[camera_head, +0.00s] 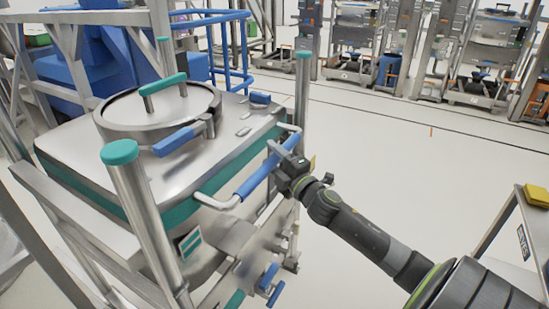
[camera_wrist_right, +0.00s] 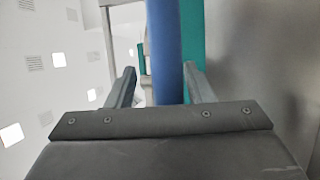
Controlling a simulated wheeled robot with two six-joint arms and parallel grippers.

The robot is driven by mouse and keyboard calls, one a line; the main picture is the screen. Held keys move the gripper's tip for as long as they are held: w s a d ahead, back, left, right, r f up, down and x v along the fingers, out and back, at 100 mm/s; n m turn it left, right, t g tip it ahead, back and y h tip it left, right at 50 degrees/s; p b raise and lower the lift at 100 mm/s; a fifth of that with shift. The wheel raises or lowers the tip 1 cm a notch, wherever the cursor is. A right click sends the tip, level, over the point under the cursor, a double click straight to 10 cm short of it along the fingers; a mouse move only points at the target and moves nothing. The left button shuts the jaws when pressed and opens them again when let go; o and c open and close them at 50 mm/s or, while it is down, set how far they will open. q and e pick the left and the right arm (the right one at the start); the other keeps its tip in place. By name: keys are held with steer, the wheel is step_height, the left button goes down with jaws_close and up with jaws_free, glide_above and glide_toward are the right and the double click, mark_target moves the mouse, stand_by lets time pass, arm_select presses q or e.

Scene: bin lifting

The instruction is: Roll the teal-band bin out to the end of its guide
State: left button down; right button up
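The teal-band bin (camera_head: 185,211) is a steel box with a teal stripe, a round lid with a teal handle, and blue latches. It stands in a steel frame with teal-capped posts. A push bar with a blue grip (camera_head: 257,178) runs along its near right side. My right gripper (camera_head: 281,160) is at the far end of this grip. In the right wrist view, the blue grip (camera_wrist_right: 166,45) passes between the open fingers (camera_wrist_right: 162,88), with a gap showing at the left finger. My left gripper is out of view.
Blue machinery and blue railings (camera_head: 230,50) stand behind the bin. A table with a yellow item (camera_head: 537,195) is at the right edge. Several other steel frames line the back. The white floor (camera_head: 400,160) between is clear.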

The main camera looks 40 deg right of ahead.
steer(key=shift+s+d+f, duration=0.2)
steer(key=shift+d+f, duration=0.05)
steer(key=shift+f, duration=0.05)
steer(key=shift+s+f+b, duration=0.15)
steer(key=shift+s+b, duration=0.15)
steer(key=shift+b, duration=0.05)
arm_select(q)
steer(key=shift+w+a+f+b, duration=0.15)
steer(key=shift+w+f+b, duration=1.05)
steer(key=shift+b, duration=0.55)
arm_select(e)
steer(key=s+f, duration=0.2)
steer(key=s, duration=1.4)
steer(key=shift+a+f, duration=0.2)
steer(key=shift+f, duration=0.05)
steer(key=shift+s, duration=0.1)
steer(key=shift+c, duration=0.2)
